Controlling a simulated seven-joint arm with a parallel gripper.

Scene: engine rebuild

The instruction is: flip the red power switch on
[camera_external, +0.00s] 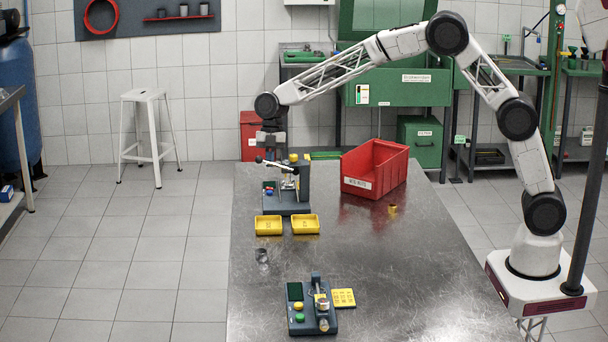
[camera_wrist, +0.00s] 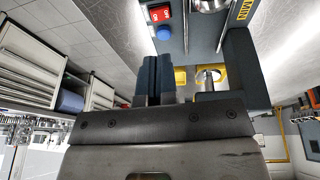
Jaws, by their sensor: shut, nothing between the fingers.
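The red power switch (camera_wrist: 161,14) is a small red block with white lettering at the top of the wrist view, set in a dark grey panel. Its position, on or off, is too small to tell. A blue round button (camera_wrist: 163,33) sits right beside it. In the external view the switch (camera_external: 268,184) is a tiny red spot on the base of the press-like machine (camera_external: 301,208). My gripper (camera_external: 268,154) is above that machine's left part, pointing down and apart from the switch. Its dark fingers are together and empty in the wrist view (camera_wrist: 152,66).
The machine's column and lever stand close to my gripper. Two yellow trays (camera_external: 268,233) lie in front of it, and a large red bin (camera_external: 360,186) is to the right. A second grey device (camera_external: 298,328) stands nearer on the metal table (camera_external: 400,270). The table's left edge is close.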

